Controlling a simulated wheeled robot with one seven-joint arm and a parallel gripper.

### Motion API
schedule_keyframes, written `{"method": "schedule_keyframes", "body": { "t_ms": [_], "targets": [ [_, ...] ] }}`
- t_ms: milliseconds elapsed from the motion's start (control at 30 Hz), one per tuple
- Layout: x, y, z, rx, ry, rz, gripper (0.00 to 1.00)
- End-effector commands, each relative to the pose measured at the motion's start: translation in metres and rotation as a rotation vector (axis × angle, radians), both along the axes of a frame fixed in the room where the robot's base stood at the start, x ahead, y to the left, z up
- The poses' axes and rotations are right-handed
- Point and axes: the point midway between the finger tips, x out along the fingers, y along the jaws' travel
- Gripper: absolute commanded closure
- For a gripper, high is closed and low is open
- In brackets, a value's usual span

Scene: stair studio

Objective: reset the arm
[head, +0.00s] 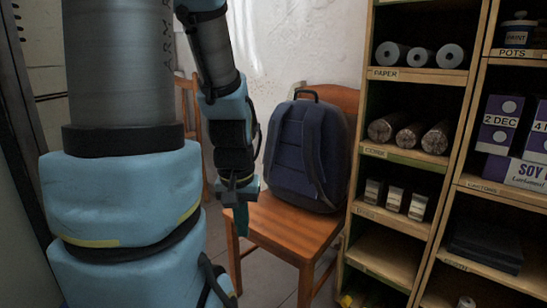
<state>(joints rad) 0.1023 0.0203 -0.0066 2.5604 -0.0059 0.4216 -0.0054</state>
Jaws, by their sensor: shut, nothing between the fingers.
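My arm, blue and grey, fills the left side of the head view. My gripper (241,212) hangs at the end of the arm, pointing down, in front of the left edge of a wooden chair's seat. Its fingers are together with nothing visible between them. A dark blue backpack (297,155) stands upright on the chair (285,225), leaning on its backrest, to the right of my gripper and apart from it.
A wooden shelf unit (352,210) stands close on the right, with paper rolls (421,57), cork rolls (408,137) and small boxes on its boards. Another wooden chair (187,105) stands behind my arm. Some floor shows below the seat.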

Motion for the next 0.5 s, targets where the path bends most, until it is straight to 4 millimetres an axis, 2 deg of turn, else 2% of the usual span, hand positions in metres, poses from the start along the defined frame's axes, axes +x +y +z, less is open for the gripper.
{"method": "schedule_keyframes", "body": {
  "t_ms": [33,367,500],
  "targets": [
    [-0.001,0.001,0.014,-0.003,-0.003,0.013,1.00],
    [0.000,0.000,0.075,0.000,0.000,0.001,1.00],
    [0.000,0.000,0.115,0.000,0.000,0.000,1.00]
  ]
}}
